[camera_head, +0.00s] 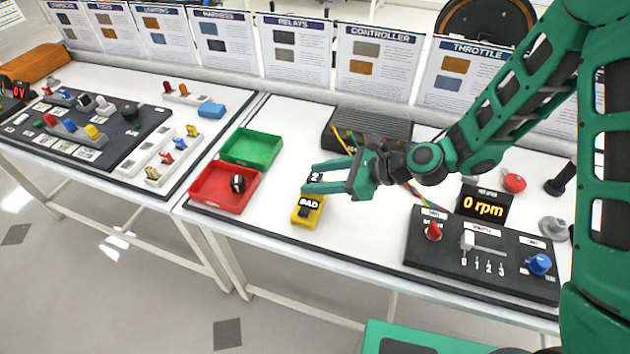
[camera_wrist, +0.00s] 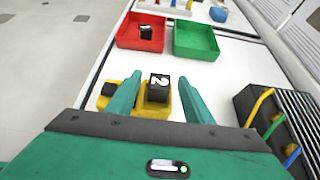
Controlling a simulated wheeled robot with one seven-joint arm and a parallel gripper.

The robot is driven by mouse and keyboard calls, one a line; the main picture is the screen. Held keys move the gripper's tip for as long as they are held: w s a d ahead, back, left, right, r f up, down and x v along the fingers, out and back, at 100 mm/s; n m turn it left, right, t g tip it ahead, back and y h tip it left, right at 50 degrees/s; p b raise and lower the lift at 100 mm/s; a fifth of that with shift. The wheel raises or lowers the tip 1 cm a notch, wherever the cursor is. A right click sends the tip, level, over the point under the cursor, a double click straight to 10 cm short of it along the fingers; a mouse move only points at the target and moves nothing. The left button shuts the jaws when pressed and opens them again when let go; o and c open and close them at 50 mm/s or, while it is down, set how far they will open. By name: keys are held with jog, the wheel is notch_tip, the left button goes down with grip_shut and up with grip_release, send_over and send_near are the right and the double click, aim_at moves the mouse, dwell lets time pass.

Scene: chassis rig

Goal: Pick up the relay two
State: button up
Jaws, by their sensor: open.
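Relay two is a black block with a white 2 on its top. In the wrist view, relay two (camera_wrist: 159,88) stands in a yellow holder (camera_wrist: 148,107) between my gripper's fingers. My gripper (camera_wrist: 160,79) is open, with a finger on either side of relay two and a gap showing on the right. In the head view, relay two (camera_head: 316,177) is partly hidden by my gripper (camera_head: 308,177). The yellow holder (camera_head: 307,218) with its BAD label sits on the white table below the fingers.
A red tray (camera_head: 208,203) with another black block (camera_head: 237,183) and an empty green tray (camera_head: 253,148) lie left. A dark finned box (camera_head: 372,124) with coloured wires stands behind. A control panel (camera_head: 480,270) with knobs is right. White table around the holder is clear.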

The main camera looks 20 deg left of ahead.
jog(key=shift+w+a+f, duration=0.1)
jog(key=shift+a+f, duration=0.15)
jog(key=shift+a, duration=0.25)
grip_shut()
jog(key=shift+r, duration=0.1)
